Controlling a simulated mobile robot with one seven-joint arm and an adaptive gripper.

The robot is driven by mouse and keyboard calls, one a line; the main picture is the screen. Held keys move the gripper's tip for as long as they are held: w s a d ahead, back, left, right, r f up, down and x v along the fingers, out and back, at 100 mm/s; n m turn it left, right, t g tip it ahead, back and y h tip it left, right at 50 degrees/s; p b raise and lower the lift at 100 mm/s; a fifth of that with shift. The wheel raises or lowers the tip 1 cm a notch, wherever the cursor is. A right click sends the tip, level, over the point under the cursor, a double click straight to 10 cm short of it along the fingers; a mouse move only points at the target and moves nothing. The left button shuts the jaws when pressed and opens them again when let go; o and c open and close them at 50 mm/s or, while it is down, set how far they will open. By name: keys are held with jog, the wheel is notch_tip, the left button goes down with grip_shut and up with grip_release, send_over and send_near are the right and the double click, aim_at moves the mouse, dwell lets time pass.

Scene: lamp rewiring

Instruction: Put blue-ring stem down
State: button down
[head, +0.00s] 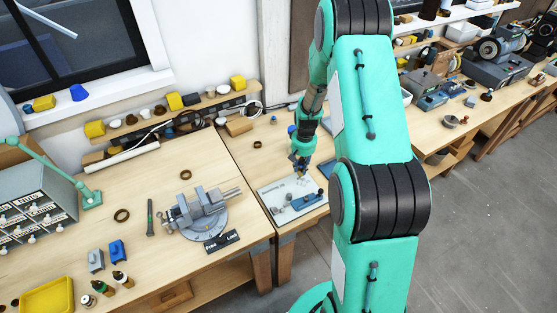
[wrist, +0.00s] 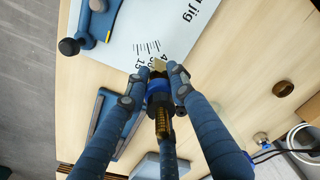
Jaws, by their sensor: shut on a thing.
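My gripper (wrist: 155,88) is shut on the blue-ring stem (wrist: 163,125), a dark rod with a blue band, a threaded brass-coloured section and a brass tip. The band sits between the fingertips, which hide part of it. The tip points toward the angle marks at the edge of the white jig plate (wrist: 140,25). I cannot tell whether it touches the plate. In the head view my gripper (head: 300,168) is low over the back edge of the jig plate (head: 271,197), and the stem is too small to make out.
A blue tray-like piece (wrist: 104,115) lies beside the stem in the wrist view. The jig's blue lever with a black knob (wrist: 69,46) stands on the plate. A brown ring (wrist: 283,89) and a coiled cable (wrist: 303,140) lie right. A vise (head: 200,212) stands on the left bench.

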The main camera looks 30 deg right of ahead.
jog(key=w+a, duration=0.1)
jog(key=a, duration=0.1)
jog(key=w+a, duration=0.1)
jog(key=a, duration=0.1)
jog(key=w+a+b, duration=0.1)
jog(key=a, duration=0.1)
jog(key=shift+w+a+r, duration=0.1)
jog(key=shift+a, duration=0.3)
jog(key=shift+w, duration=0.1)
jog(key=w+d, duration=0.1)
jog(key=w, duration=0.4)
jog(key=w+d+f+p, duration=0.1)
jog(key=w+d, duration=0.1)
jog(key=w, duration=0.3)
jog(key=w+d, duration=0.1)
jog(key=w, duration=0.4)
jog(key=shift+d+f+p, duration=0.25)
jog(key=shift+d+p, duration=0.1)
jog(key=shift+d, duration=0.05)
jog(key=shift+f+p, duration=0.3)
jog(key=shift+f, duration=1.45)
jog(key=shift+f, duration=0.1)
